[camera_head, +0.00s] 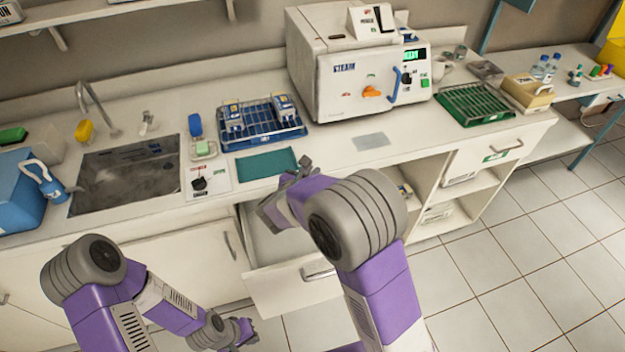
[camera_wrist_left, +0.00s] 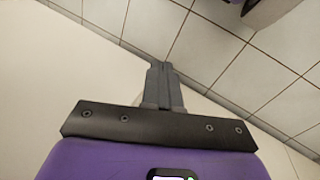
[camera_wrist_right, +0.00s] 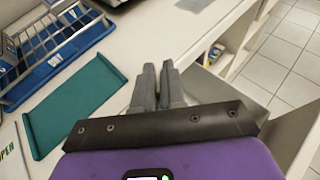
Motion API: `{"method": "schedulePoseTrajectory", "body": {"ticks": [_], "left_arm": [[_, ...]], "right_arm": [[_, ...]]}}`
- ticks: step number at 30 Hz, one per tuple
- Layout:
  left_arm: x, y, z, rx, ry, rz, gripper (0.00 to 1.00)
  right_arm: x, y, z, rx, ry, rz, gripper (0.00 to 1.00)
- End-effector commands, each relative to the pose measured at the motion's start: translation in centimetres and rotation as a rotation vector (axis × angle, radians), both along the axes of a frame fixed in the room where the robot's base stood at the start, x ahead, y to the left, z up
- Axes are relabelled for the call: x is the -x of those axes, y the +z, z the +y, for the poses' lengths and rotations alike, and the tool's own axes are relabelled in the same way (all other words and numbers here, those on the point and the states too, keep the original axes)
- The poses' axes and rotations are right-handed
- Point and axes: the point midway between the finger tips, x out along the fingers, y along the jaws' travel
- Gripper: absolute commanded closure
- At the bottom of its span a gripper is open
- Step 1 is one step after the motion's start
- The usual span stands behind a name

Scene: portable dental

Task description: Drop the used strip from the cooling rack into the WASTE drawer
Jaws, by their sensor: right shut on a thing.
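My right gripper (camera_head: 268,207) is above an open, pale drawer (camera_head: 292,290) under the counter. Its fingers also show in the right wrist view (camera_wrist_right: 157,85), nearly together. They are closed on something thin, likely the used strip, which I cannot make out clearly. No label is legible on the open drawer. A shut drawer (camera_head: 487,150) with a small green label is at the right. A green wire rack (camera_head: 475,103) stands right of the steriliser; I see no strip on it. My left gripper (camera_head: 245,335) is low in front of the cabinets, its fingers together and empty (camera_wrist_left: 163,85).
A blue tray with a wire rack and pouches (camera_head: 262,138) stands left of the white steriliser (camera_head: 340,80). A green mat (camera_head: 267,164) lies near the counter edge, a grey patch (camera_head: 371,141) to its right. A sink (camera_head: 125,178) is at the left. Open shelves (camera_head: 440,195) are right of my right arm.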

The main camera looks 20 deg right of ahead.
Motion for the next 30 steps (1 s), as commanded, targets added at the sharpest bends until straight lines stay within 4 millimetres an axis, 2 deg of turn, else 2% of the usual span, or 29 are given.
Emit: {"method": "schedulePoseTrajectory", "body": {"ticks": [5,16,27,28,30], "left_arm": [[0.0,-1.0,0.0,0.000,-0.001,-0.001,1.00],[0.0,-4.6,0.0,0.000,0.000,0.000,1.00],[0.0,-4.8,0.0,0.000,-0.001,0.000,1.00],[0.0,-4.8,0.0,0.000,-0.001,0.000,1.00],[0.0,-4.8,0.0,0.000,-0.001,0.000,1.00]], "right_arm": [[0.0,-1.2,0.1,0.001,0.004,-0.001,1.00],[0.0,-5.4,0.0,0.002,0.002,0.000,1.00],[0.0,-5.8,0.0,0.001,0.000,-0.001,1.00],[0.0,-5.8,0.0,0.001,0.000,-0.001,0.85],[0.0,-5.8,0.0,0.001,0.000,-0.001,0.75]]}}
